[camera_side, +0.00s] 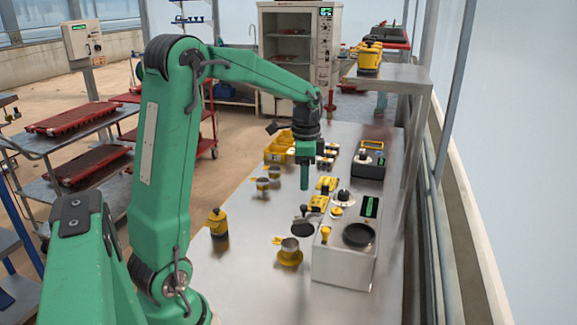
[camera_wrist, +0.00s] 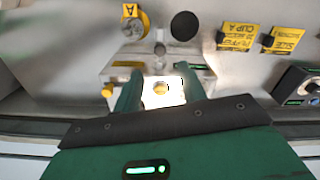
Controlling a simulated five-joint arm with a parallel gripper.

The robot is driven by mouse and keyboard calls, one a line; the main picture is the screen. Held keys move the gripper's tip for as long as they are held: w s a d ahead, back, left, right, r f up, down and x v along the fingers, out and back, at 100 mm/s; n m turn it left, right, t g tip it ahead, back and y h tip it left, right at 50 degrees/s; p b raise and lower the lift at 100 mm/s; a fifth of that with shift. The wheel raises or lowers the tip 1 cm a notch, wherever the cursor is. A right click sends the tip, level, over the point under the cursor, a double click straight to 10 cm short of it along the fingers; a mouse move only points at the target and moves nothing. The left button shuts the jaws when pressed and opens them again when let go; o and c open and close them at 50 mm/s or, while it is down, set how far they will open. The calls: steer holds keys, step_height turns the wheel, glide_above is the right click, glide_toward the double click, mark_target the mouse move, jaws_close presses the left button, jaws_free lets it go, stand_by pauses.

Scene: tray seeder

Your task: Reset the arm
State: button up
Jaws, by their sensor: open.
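My green arm reaches out over the metal bench (camera_side: 245,270) in the side view. My gripper (camera_side: 304,186) points down above the bench, left of the grey seeder unit with its dark round plate and green display (camera_side: 335,262). In the wrist view my gripper (camera_wrist: 162,92) has its two green fingers apart, and nothing is held between them.
A yellow cup (camera_side: 289,257) stands left of the seeder unit, and a yellow-topped bottle (camera_side: 217,224) stands nearer the bench's left edge. Yellow bins (camera_side: 279,147) and a black device (camera_side: 369,160) are farther back. Yellow labelled tags (camera_wrist: 237,36) lie in the wrist view.

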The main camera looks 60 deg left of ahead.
steer(key=shift+d, duration=0.1)
steer(key=s+d+r+n+t, duration=0.2)
steer(key=s+d+n, duration=0.1)
steer(key=s+d, duration=0.4)
steer(key=s+d+r+n+t, duration=0.3)
steer(key=s+d, duration=0.5)
steer(key=d, duration=0.2)
steer(key=shift+s+t, duration=0.2)
steer(key=shift+t, duration=0.1)
stand_by(1.4)
